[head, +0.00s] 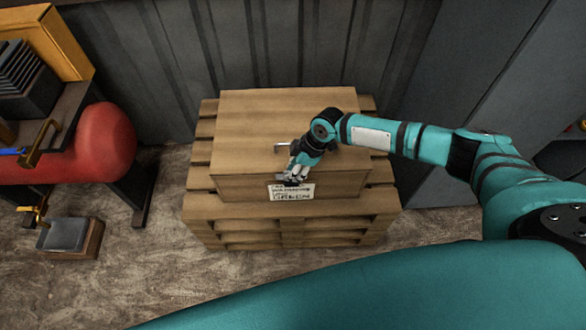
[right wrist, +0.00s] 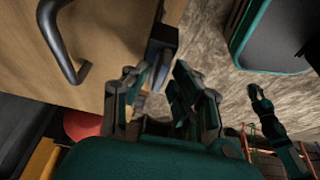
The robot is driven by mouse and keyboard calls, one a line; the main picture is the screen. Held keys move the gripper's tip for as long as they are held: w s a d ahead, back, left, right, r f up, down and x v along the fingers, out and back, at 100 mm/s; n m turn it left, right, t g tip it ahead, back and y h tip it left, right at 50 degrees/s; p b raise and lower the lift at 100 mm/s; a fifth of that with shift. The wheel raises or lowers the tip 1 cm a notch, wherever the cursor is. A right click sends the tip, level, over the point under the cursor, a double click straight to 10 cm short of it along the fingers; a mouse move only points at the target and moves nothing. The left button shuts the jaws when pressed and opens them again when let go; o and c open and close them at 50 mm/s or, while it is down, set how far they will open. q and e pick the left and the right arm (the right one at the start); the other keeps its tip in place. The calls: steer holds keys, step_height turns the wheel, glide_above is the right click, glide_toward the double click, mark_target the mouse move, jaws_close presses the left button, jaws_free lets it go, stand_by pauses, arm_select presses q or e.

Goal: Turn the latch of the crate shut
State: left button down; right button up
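The wooden crate (head: 245,120) stands closed on a pallet, with a white label (head: 290,191) on its front. A handle (head: 283,148) is on its lid and shows dark in the right wrist view (right wrist: 62,42). A dark latch (right wrist: 161,55) sits at the crate's edge in the right wrist view; in the head view my gripper covers that spot. My right gripper (head: 291,180) is at the crate's top front edge, pointing down. In the right wrist view its fingers (right wrist: 160,92) are apart with the latch just beyond them; I cannot tell contact. My left gripper (right wrist: 256,97) seems to show small and dark.
The pallet (head: 290,235) rests on a rough floor. A red tank (head: 98,143) and a small box (head: 70,238) are to the left. A corrugated wall (head: 250,45) is behind the crate and a grey cabinet (head: 470,80) is to the right. Floor left of the pallet is free.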

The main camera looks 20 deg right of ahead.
jaws_close()
steer(key=shift+r+m+p, duration=0.2)
steer(key=shift+m+p, duration=0.4)
steer(key=shift+p, duration=0.35)
steer(key=m+t+p, duration=0.1)
steer(key=m+p, duration=0.2)
steer(key=m+t+h+p, duration=0.1)
steer(key=m+p, duration=0.1)
steer(key=p, duration=0.1)
steer(key=m+h+p, duration=0.1)
steer(key=m+p, duration=0.2)
steer(key=shift+s+a+m+t+p, duration=0.2)
steer(key=shift+a+m+t+p, duration=0.1)
steer(key=shift+t, duration=0.1)
steer(key=m+h+p, duration=0.1)
steer(key=m+p, duration=0.1)
steer(key=m, duration=0.1)
steer(key=shift+m+h, duration=0.3)
steer(key=shift+f+m+h, duration=0.1)
steer(key=shift+m+h, duration=0.4)
steer(key=shift+m, duration=0.7)
steer(key=shift+w+m+h, duration=0.1)
steer(key=shift+m+h, duration=0.3)
steer(key=shift+m, duration=0.6)
